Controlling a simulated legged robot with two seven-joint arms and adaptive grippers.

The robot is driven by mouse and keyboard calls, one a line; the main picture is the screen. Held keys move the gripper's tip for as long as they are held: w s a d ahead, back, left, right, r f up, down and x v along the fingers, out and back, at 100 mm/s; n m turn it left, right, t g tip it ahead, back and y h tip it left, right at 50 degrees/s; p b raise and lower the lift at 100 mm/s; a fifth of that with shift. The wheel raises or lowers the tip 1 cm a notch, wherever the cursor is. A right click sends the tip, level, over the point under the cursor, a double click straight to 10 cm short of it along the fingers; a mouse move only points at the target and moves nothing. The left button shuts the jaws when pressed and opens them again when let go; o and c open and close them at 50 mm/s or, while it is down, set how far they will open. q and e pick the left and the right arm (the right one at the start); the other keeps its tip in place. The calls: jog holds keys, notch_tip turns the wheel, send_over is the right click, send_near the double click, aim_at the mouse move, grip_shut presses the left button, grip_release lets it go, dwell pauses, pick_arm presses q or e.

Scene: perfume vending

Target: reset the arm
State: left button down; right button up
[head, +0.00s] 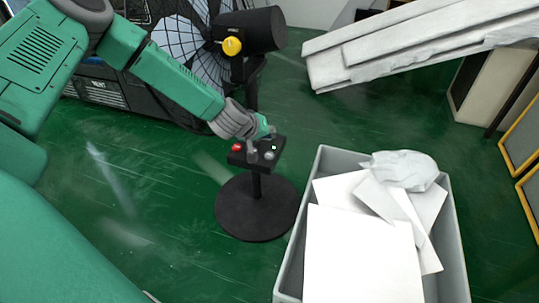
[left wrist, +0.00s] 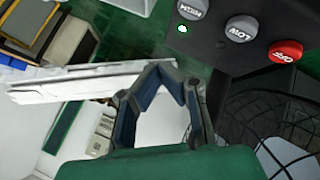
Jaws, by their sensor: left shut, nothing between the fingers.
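My left gripper (head: 264,129) is at the far edge of a black control box (head: 258,158) on a round-based stand (head: 256,222). In the left wrist view its fingers (left wrist: 162,68) are shut with nothing between them. The box carries a red OFF button (left wrist: 286,53), a grey LOW button (left wrist: 242,29) and a grey HIGH button (left wrist: 193,8). A small green light (left wrist: 182,28) glows beside HIGH. The fingers look clear of the buttons in the wrist view. My right gripper is not in view.
A large black fan (head: 186,52) with a wire grille and yellow knob (head: 232,46) stands behind the box. A grey bin (head: 458,245) of white sheets stands at right. White slabs (head: 410,45) hang over the upper right. Green floor is free at left.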

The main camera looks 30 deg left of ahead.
pick_arm(q)
jog(key=s+d+f+m+g+h+p, duration=0.1)
jog(key=s+d+f+m+g+p, duration=0.15)
jog(key=s+d, duration=0.55)
jog(key=s+d+f+m+g+p, duration=0.2)
jog(key=s+d+f+m+p, duration=0.15)
jog(key=s, duration=0.75)
jog(key=s+a+r+m+g+y+p, duration=0.1)
jog(key=s+r+g, duration=0.1)
jog(key=s, duration=0.8)
jog(key=s+a+r+m+g+p, duration=0.1)
jog(key=s+r+g+p, duration=0.1)
jog(key=s, duration=0.8)
jog(key=shift+a+m+y, duration=0.25)
jog(key=shift+m+y, duration=0.05)
jog(key=shift+y, duration=0.1)
